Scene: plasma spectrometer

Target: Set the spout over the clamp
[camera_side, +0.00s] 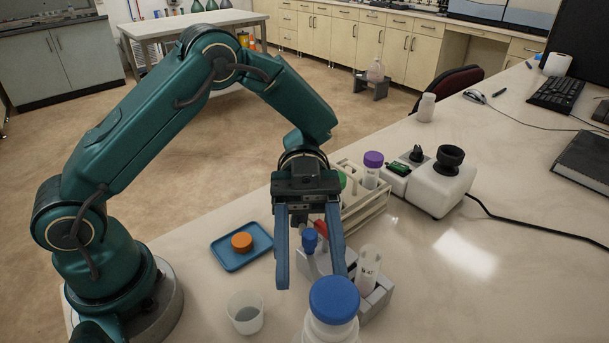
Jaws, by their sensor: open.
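I cannot clearly identify a spout or a clamp in the side view. My gripper (310,279) points down with its two blue fingers spread wide, and it is open. A blue-capped tube (309,241) and a small red part show between the fingers, and I cannot tell their depth relative to them. A grey holder (376,300) with clear tubes (367,268) stands just right of the fingers, partly hidden by them and by a large blue-capped bottle (334,304) in front.
A blue tray (227,258) with an orange cap (242,242) and a clear cup (245,312) lie left of my gripper. Behind it stand a beige rack (373,206) with a purple-capped tube (372,168) and a white mixer (437,190).

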